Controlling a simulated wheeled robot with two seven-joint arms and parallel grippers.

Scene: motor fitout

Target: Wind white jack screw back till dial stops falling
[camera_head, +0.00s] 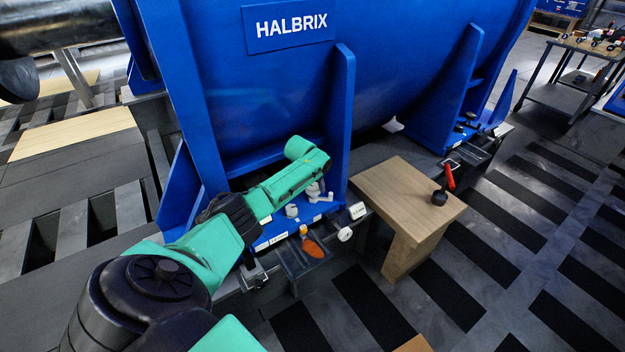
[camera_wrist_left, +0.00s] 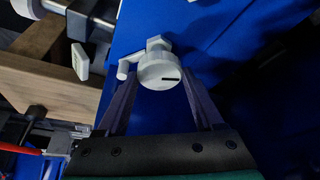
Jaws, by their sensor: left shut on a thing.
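The white jack screw (camera_wrist_left: 160,71) shows in the left wrist view as a round white head with a short black line, against the blue motor foot. A white hex part and a white side arm (camera_wrist_left: 127,68) sit close beside it. My left gripper (camera_wrist_left: 160,82) is shut on the round head, one finger on each side. In the head view my left gripper (camera_head: 316,178) is at the motor foot, largely hidden by its own arm; white parts (camera_head: 314,189) show just below it. I cannot make out a dial face. My right gripper is not in view.
Another white round knob (camera_head: 345,234) stands at the front edge, near a small reading plate (camera_head: 357,210). An orange-handled thing (camera_head: 311,246) is beside it. A wooden block (camera_head: 405,195) carrying a red-handled tool (camera_head: 444,187) stands to the right. The blue motor (camera_head: 290,100) walls off the back.

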